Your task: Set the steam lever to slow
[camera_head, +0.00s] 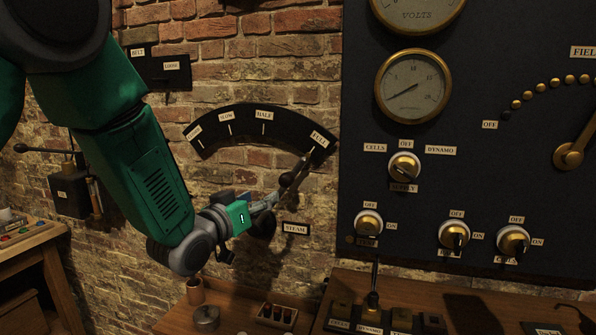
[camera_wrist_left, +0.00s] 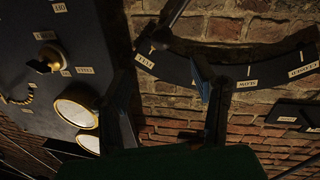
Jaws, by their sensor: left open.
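The steam lever (camera_head: 287,180) is a dark arm with a round knob, on the brick wall above the STEAM label (camera_head: 295,229). Its upper end points at FULL, at the right end of the black curved scale (camera_head: 240,119). SLOW (camera_head: 226,116) is left of HALF on that scale. My left gripper (camera_head: 272,199) is open beside the lever, just below its knob; I cannot tell whether it touches. In the left wrist view the open fingers (camera_wrist_left: 170,95) stand apart, with the dark lever rod (camera_wrist_left: 172,14) beyond them near FULL. My right gripper is out of view.
A dark panel (camera_head: 468,190) with gauges and several knobs stands at right. Below are a wooden bench (camera_head: 235,315) with a cup and small jars, and a desk with switches. A small belt plate (camera_head: 160,70) is on the wall behind my left arm.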

